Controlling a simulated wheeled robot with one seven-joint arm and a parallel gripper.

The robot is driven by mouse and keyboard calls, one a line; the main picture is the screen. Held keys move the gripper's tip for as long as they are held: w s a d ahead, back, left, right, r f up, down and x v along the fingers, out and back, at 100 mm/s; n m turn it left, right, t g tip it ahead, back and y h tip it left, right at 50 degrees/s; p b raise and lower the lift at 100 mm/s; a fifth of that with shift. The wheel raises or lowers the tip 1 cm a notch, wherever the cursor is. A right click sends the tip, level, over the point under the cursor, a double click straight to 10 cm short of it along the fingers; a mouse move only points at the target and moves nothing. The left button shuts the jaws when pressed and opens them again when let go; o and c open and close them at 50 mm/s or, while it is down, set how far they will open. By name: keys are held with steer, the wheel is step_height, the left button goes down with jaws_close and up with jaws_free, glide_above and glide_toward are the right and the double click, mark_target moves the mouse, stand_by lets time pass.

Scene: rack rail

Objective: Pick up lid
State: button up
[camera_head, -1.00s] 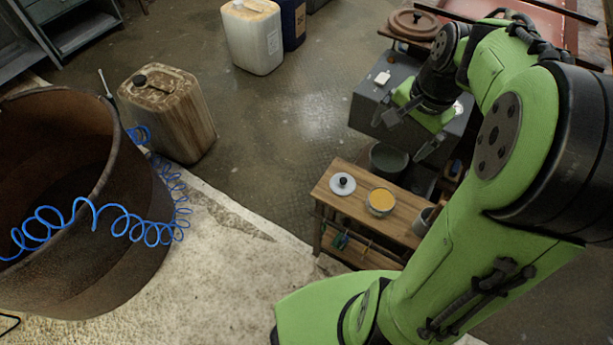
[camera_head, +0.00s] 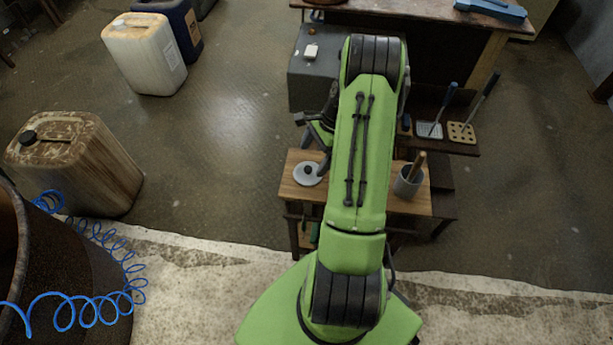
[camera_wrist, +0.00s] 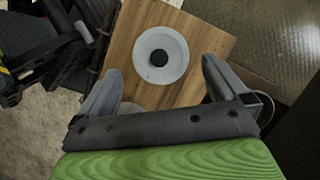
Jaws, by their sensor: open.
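The lid (camera_head: 308,174) is a light grey disc with a black knob, lying flat on the left part of a small wooden table (camera_head: 289,191). In the wrist view the lid (camera_wrist: 175,66) lies on the wood, beyond the fingertips and roughly centred between them. My gripper (camera_wrist: 158,82) is open and empty, with its fingers spread wider than the lid. In the head view my gripper (camera_head: 318,143) shows just behind the lid, partly hidden by my arm. The bowl of yellow contents is not seen in the head view.
A grey pot (camera_head: 408,181) with a wooden-handled tool stands on the table's right part. A grey box-like cabinet (camera_head: 306,78) stands behind. Open floor (camera_head: 222,130) lies left of the table.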

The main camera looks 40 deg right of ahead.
mark_target(309, 168)
steer(key=b+x, duration=0.2)
steer(key=x, duration=0.3)
steer(key=shift+f+b, duration=0.3)
steer(key=shift+f, duration=0.15)
steer(key=shift+s+r, duration=0.1)
steer(key=shift+r, duration=0.05)
steer(key=shift+c, duration=0.2)
